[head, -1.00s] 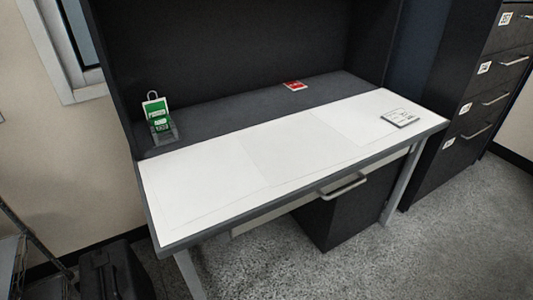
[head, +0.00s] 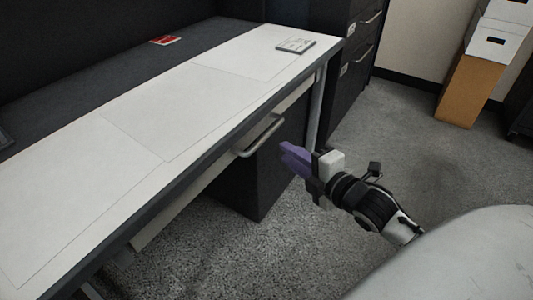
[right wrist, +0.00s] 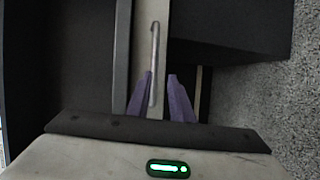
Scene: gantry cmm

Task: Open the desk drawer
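The desk drawer (head: 205,181) is a pale, narrow front under the white-topped desk (head: 140,125); it looks shut. Its grey bar handle (head: 260,136) sticks out from the front. My right gripper (head: 284,154) has purple fingers and is in front of and a little right of the handle, apart from it in the head view. In the right wrist view the two fingers (right wrist: 160,88) are spread, and the handle (right wrist: 154,55) runs lengthwise ahead, its near end close to the left finger. Whether they touch I cannot tell. My left gripper is not in view.
A dark pedestal (head: 262,175) stands under the desk behind the handle. A desk leg (head: 317,105) is to its right. Dark filing cabinets (head: 355,55) stand further right, with stacked boxes (head: 480,75) beyond. The carpet before the desk is clear. A booklet (head: 296,45) lies on the desk.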

